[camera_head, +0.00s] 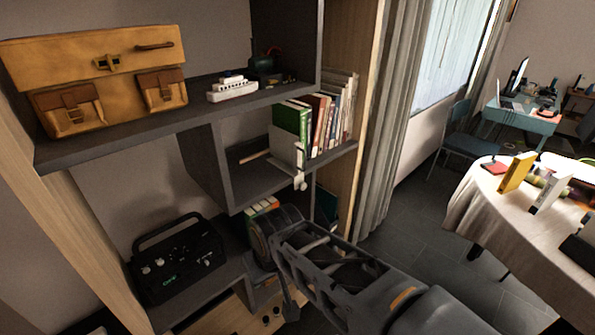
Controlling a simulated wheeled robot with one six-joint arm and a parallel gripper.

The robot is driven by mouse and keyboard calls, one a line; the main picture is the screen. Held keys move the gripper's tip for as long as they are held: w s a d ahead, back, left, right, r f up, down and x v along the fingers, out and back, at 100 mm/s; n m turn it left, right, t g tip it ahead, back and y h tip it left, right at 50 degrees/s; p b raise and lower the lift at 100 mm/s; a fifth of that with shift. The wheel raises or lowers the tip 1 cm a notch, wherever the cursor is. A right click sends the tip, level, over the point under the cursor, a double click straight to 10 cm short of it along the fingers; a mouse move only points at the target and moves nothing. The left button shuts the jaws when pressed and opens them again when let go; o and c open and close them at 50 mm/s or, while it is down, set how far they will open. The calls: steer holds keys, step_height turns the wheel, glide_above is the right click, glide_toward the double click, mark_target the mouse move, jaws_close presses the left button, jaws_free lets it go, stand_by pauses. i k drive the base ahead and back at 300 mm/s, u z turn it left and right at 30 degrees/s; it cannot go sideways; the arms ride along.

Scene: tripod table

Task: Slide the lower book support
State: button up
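A pale, plate-like book support (287,151) stands on the middle shelf against the left end of a row of upright books (318,122), beside the green one. A small white piece (300,182) hangs at the shelf's front edge below it. Lower down, more books (262,207) show in a compartment, partly hidden behind my arm. No second support can be made out there. My arm reaches in from the lower right, below the middle shelf. No gripper fingers can be made out, and nothing of mine visibly touches the pale support.
The middle shelf is mostly bare left of the support. A grey curtain (395,110) hangs right. A cloth-covered table (490,215) stands at far right.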

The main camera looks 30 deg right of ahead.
mark_target(286, 150)
steer(key=u, duration=1.5)
steer(key=k, duration=0.85)
steer(key=z, duration=1.5)
steer(key=i, duration=0.45)
steer(key=u, duration=0.15)
